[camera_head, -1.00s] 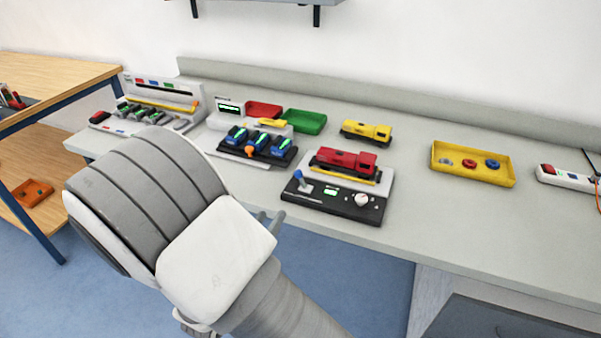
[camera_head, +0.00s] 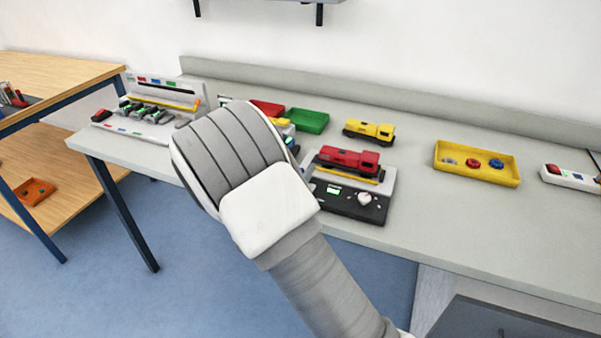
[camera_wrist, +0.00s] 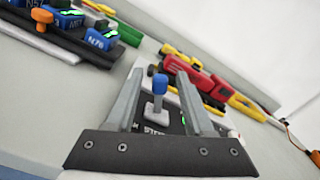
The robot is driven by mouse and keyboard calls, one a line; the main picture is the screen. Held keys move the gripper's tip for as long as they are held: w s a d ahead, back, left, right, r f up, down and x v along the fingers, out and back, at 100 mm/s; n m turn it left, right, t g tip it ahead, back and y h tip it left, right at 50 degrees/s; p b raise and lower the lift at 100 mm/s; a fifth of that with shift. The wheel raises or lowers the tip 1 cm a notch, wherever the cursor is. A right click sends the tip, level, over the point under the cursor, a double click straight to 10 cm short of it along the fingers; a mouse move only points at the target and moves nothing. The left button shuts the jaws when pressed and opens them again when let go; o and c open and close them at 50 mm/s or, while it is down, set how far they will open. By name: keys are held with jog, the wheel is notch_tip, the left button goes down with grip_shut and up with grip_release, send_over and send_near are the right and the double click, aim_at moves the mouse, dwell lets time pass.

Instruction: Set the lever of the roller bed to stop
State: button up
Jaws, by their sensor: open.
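The roller bed (camera_head: 345,203) is a black and grey unit on the workbench with a red locomotive (camera_head: 348,160) on top. It has a small green display (camera_head: 334,190) and a white knob (camera_head: 364,198). My arm hides its left part in the head view. In the wrist view its blue-topped lever (camera_wrist: 159,84) stands up from a light plate, between my fingers in the picture. My gripper (camera_wrist: 160,95) is open and empty, its fingers on either side of the lever; I cannot tell how far above it they are.
A yellow tray (camera_head: 476,164) and a white power strip (camera_head: 570,178) lie to the right. A yellow locomotive (camera_head: 369,132) and green tray (camera_head: 308,121) are behind. Blue units (camera_wrist: 98,37) stand left in the wrist view. The bench's front right is clear.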

jog(key=shift+w+d, duration=0.1)
jog(key=shift+w, duration=0.15)
grip_shut()
